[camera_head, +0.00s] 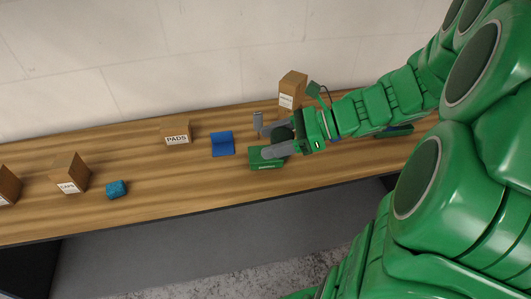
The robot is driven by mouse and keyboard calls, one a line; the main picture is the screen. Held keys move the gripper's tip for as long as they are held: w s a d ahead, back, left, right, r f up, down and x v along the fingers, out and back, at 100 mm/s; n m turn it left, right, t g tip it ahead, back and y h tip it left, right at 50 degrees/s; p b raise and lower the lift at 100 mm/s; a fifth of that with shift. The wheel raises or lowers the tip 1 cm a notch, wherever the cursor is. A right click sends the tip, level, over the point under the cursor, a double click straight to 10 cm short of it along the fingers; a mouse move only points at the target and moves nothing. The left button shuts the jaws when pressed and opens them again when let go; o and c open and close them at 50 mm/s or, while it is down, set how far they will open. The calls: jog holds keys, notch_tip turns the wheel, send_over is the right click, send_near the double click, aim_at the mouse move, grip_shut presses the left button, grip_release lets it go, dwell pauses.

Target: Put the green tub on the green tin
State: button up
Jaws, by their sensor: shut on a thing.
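My gripper (265,137) reaches in from the right over the wooden bench. Its two grey fingers are shut on a dark green rounded thing, which looks like the green tub (282,132); the fingers and the gripper body hide much of it. The green tin (262,164), a low box with a small pale label on its front, sits on the bench just below the gripper in the picture. The near finger overlaps the tin's top edge. I cannot tell whether the tub touches the tin or is held above it.
A blue folded-looking item (222,143) lies left of the tin. A PADS box (175,132), a CAPS box (70,173) and a teal block (116,189) stand further left. Another brown box (292,88) stands behind my gripper. A green item (397,131) lies partly hidden behind my arm.

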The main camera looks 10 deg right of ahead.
jog(key=shift+s, duration=0.85)
jog(key=w+f, duration=0.4)
jog(key=w, duration=0.5)
send_over(256, 161)
jog(key=w+d, duration=0.2)
jog(key=f, duration=0.4)
jog(key=shift+s+f, duration=0.2)
jog(key=shift+f, duration=0.05)
jog(key=shift+w+f, duration=0.6)
jog(key=shift+f, duration=1.6)
jog(key=shift+a+f, duration=0.1)
jog(key=o, duration=1.1)
